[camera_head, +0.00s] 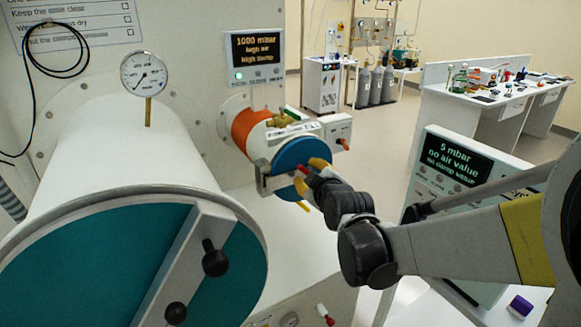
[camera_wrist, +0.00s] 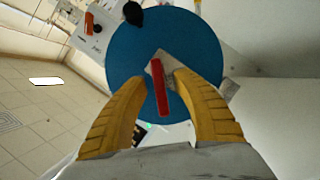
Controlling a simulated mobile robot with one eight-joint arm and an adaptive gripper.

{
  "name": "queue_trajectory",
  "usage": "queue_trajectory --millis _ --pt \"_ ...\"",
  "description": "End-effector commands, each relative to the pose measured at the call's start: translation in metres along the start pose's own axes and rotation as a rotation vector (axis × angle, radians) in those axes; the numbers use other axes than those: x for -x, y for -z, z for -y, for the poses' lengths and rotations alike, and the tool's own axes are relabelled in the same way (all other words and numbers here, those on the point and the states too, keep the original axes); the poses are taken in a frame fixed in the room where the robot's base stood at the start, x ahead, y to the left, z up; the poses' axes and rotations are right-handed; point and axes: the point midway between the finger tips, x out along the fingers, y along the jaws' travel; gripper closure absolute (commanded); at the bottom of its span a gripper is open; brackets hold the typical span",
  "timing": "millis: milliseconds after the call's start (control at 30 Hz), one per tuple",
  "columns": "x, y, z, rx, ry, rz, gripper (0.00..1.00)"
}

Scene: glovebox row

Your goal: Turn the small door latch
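The small door is a blue disc (camera_head: 300,151) on the end of the small antechamber; it also fills the middle of the wrist view (camera_wrist: 160,35). Its latch has a red handle (camera_wrist: 160,88) lying nearly upright in the wrist view, over a grey plate (camera_wrist: 154,66). In the head view the red handle (camera_head: 302,169) shows only in part beside my gripper. My gripper (camera_head: 309,184) is at the door face with its yellow fingers (camera_wrist: 162,80) open. The red handle lies between them, with a gap visible on both sides. Whether a finger touches the door cannot be told.
The large teal door (camera_head: 95,265) with black knobs stands at the left, with a pressure gauge (camera_head: 144,73) above its chamber. A display panel (camera_head: 460,160) is close to my arm at the right. Open floor lies behind.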

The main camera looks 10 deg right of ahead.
Motion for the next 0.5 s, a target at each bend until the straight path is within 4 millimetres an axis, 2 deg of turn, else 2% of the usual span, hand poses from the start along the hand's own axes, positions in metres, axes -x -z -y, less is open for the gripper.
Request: queue_trajectory --millis 233,333,367,500 --pt "-0.0004 0.0003 -0.0002 0.0 0.0 0.0 0.67" --pt "-0.0003 0.0002 -0.0002 0.0 0.0 0.0 0.97" --pt "-0.0003 0.0002 -0.0002 0.0 0.0 0.0 1.0" --pt "-0.0003 0.0002 -0.0002 0.0 0.0 0.0 1.0"
